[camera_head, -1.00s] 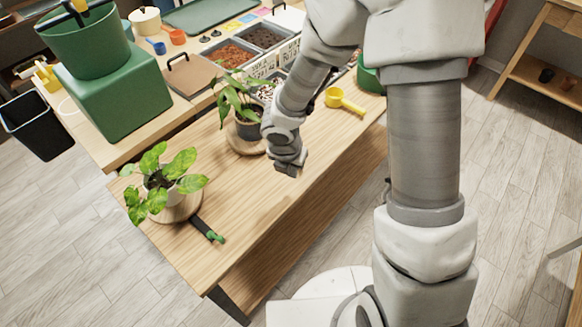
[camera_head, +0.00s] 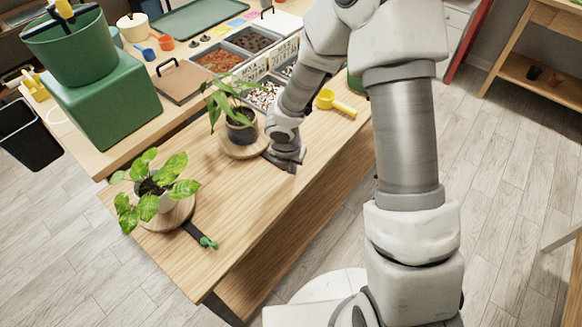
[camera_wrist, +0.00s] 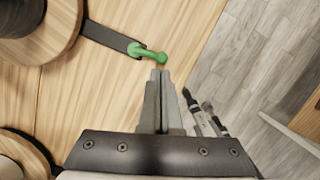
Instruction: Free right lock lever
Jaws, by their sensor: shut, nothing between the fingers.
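The right lock lever is a dark flat bar (camera_wrist: 108,38) with a green knobbed end (camera_wrist: 148,52) in the wrist view. It reaches out from a round wooden base (camera_wrist: 62,35) bearing a dark pot. In the head view this base (camera_head: 243,151) holds the dark-potted plant (camera_head: 240,122), and my gripper mostly hides the lever. My gripper (camera_wrist: 161,74) is shut and empty, its tips right beside the green end; contact cannot be told. In the head view my gripper (camera_head: 291,167) is low over the table, right of the base.
A leafy plant (camera_head: 155,188) stands on a second wooden base at left, with its own green-tipped lever (camera_head: 200,236). A yellow scoop (camera_head: 335,103) lies behind my gripper. Bare table (camera_head: 245,205) lies between the levers. The table's front edge is close.

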